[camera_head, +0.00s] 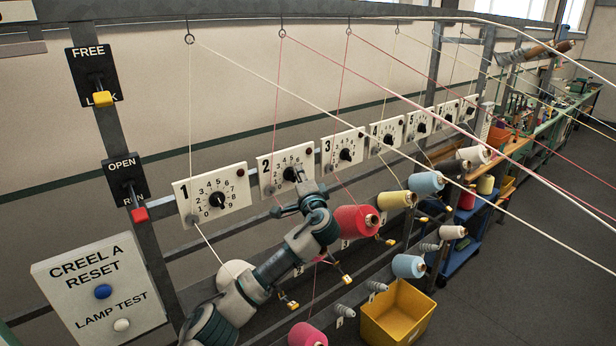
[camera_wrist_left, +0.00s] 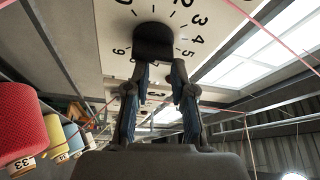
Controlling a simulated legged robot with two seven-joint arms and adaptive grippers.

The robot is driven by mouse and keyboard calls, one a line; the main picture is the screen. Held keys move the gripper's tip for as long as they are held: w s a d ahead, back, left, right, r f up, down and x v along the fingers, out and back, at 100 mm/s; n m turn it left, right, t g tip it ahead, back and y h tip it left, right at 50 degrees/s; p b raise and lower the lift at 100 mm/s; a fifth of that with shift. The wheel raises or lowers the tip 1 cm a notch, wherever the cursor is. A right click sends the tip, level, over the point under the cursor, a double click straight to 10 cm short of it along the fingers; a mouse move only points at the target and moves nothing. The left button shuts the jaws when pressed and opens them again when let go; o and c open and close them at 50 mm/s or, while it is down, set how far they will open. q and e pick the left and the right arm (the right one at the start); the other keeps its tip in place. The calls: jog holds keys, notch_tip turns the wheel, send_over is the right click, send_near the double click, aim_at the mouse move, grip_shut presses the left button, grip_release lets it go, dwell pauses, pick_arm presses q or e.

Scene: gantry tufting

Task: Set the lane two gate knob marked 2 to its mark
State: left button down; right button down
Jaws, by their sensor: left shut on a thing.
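The lane two plate (camera_head: 266,163), white and marked 2, has a number dial and a black knob (camera_head: 290,174). My left gripper (camera_head: 297,181) reaches up from below and is shut on this knob. In the left wrist view, the dark round knob (camera_wrist_left: 154,40) sits at the tips of my gripper's two fingers (camera_wrist_left: 159,70), against the numbered plate (camera_wrist_left: 208,25). The gripper covers part of the dial in the head view. I cannot tell which number the knob points to. My right gripper is in neither view.
Similar plates stand either side, including plate 1 (camera_head: 213,194) and plate 3 (camera_head: 343,149). Yarn strands run down past the plates. A red cone (camera_head: 353,220) is close to the right of my gripper. A yellow bin (camera_head: 397,312) stands lower right.

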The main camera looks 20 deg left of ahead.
pick_arm(q)
jog(key=shift+w+a+f+g, duration=0.15)
jog(key=shift+a+f+g, duration=0.25)
jog(key=shift+a+f, duration=0.35)
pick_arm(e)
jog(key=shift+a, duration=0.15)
pick_arm(q)
jog(key=c, duration=1)
grip_release()
jog(key=shift+d+f, duration=0.1)
jog(key=shift+d, duration=0.05)
jog(key=shift+c, duration=0.2)
jog(key=o, duration=0.4)
jog(key=shift+a, duration=0.8)
jog(key=shift+d+r, duration=0.25)
jog(key=shift+d, duration=0.35)
send_near(291, 178)
jog(key=d, duration=0.1)
jog(key=s+d, duration=0.2)
jog(key=shift+d+f, duration=0.2)
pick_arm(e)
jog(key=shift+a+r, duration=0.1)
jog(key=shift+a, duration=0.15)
